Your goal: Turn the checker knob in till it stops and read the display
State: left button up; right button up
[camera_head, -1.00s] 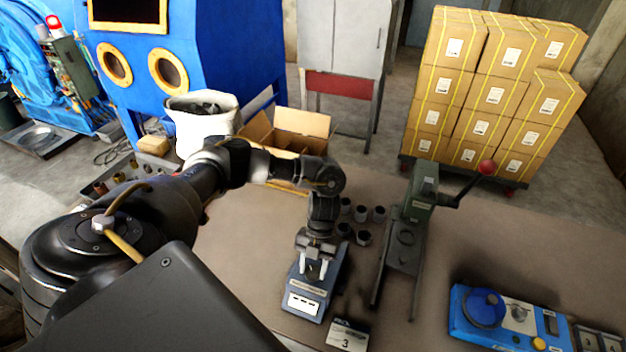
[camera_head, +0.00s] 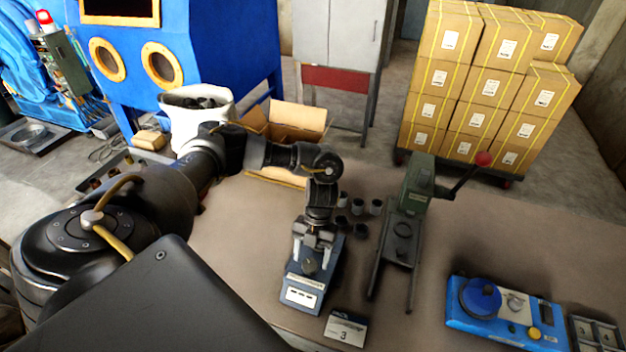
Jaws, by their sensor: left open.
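A small blue-grey device (camera_head: 300,290) stands on the bench with a white panel bearing dark windows on its front; I cannot read them. A dark knob (camera_head: 311,268) stands on its top. My left gripper (camera_head: 312,256) points down over this device, with its fingers open and apart on either side of the knob. I cannot tell whether either finger touches it. My right gripper is not in view.
A blue unit (camera_head: 510,322) sits farther right. Bare bench lies between.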

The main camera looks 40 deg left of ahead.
pick_arm(q)
jog(key=b+v, duration=0.1)
jog(key=v, duration=0.8)
